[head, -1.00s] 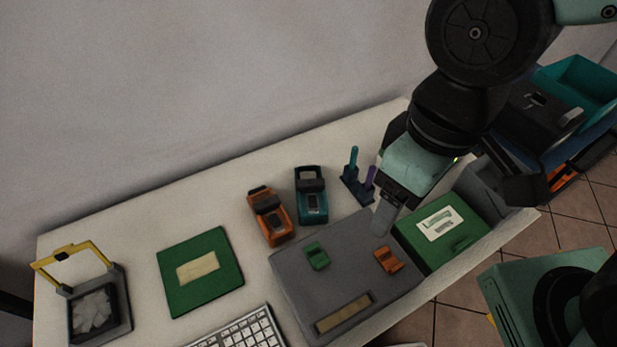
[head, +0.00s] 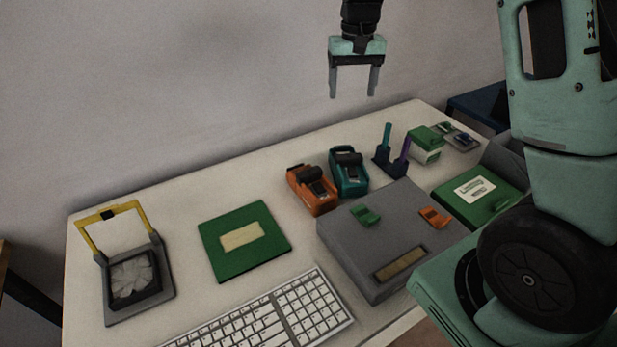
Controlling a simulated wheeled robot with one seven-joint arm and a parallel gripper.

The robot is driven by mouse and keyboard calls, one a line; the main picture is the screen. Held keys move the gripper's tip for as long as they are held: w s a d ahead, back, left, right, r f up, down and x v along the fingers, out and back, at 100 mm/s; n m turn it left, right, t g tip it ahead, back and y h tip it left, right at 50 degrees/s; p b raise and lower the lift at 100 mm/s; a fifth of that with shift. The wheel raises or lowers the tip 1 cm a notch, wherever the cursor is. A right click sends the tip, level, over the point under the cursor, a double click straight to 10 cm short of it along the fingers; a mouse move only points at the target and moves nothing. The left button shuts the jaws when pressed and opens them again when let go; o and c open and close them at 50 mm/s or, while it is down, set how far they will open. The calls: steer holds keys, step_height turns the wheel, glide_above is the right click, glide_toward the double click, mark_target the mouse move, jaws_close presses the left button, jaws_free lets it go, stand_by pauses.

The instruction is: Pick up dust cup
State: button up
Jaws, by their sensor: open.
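No object in the head view is plainly recognisable as the dust cup. A small green piece (head: 366,215) and a small orange piece (head: 435,217) lie apart on top of the grey box (head: 350,252). At the left, a black square holder with crumpled clear material (head: 134,278) sits on a grey base with a raised yellow frame (head: 84,238). My gripper (head: 353,95) is open and empty, pointing down in front of the wall. In the picture it is above the orange and teal devices, clear of the table.
An orange device (head: 313,190) and a teal device (head: 349,172) stand behind the grey box. A green flat case (head: 244,240), a keyboard (head: 268,316), a dark stand with upright rods (head: 391,160) and a labelled green box (head: 480,192) share the white table (head: 190,195).

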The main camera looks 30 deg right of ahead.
steer(key=f, duration=0.1)
steer(key=p, duration=0.1)
glide_above(345, 146)
steer(key=s+a, duration=0.1)
steer(key=s, duration=0.1)
step_height(345, 146, down, 11)
steer(key=f, duration=0.3)
steer(key=f+p, duration=0.1)
steer(key=f, duration=0.1)
steer(key=shift+w+a+f, duration=0.1)
steer(key=shift+a+f, duration=0.05)
steer(key=shift+a, duration=0.1)
steer(key=c, duration=1.3)
step_height(345, 146, up, 10)
steer(key=shift+b, duration=0.45)
steer(key=o, duration=0.3)
